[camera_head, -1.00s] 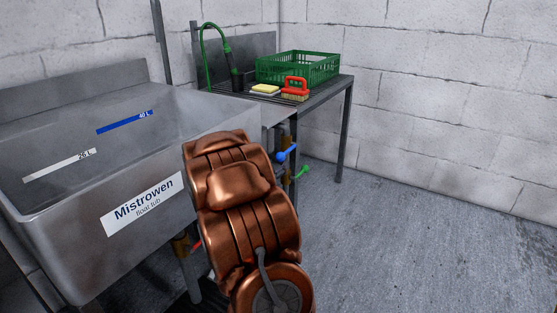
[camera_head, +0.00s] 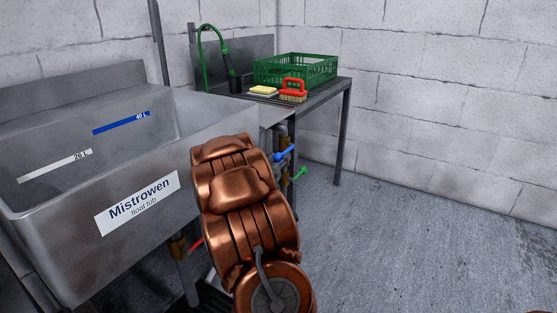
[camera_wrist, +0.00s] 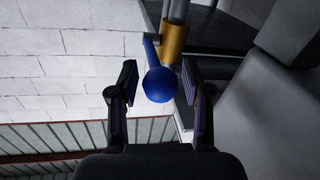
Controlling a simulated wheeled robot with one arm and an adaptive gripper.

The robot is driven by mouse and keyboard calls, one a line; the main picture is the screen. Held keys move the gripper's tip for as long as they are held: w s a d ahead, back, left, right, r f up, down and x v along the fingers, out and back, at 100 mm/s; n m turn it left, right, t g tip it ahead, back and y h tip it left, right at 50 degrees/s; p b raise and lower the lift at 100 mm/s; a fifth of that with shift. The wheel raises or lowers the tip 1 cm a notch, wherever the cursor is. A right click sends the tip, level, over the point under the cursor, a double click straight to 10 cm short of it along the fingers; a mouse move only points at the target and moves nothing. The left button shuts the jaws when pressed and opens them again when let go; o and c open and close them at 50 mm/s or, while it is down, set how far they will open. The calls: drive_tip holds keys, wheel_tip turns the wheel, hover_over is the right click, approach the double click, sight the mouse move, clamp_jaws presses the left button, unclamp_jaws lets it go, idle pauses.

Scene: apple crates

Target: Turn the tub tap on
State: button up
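The steel float tub (camera_head: 70,245) labelled Mistrowen stands at the left in the head view. A tap with a blue ball-ended lever (camera_head: 286,153) is on a pipe right of the tub. In the wrist view the blue ball (camera_wrist: 159,85) sits between the fingers of my gripper (camera_wrist: 158,92), with gaps on both sides. The lever runs up from the ball to a brass valve body (camera_wrist: 173,42). My gripper is open. In the head view my copper-coloured arm hides the gripper. A green lever (camera_head: 301,172) and a red lever (camera_head: 197,245) also show on pipes.
A metal rack table (camera_head: 347,115) behind holds a green crate (camera_head: 262,74), a yellow sponge (camera_head: 263,90), a red-handled brush (camera_head: 293,90) and a green hose sprayer (camera_head: 203,50).

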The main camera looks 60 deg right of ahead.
clamp_jaws()
drive_tip(key=shift+r, duration=0.15)
idle(0.4)
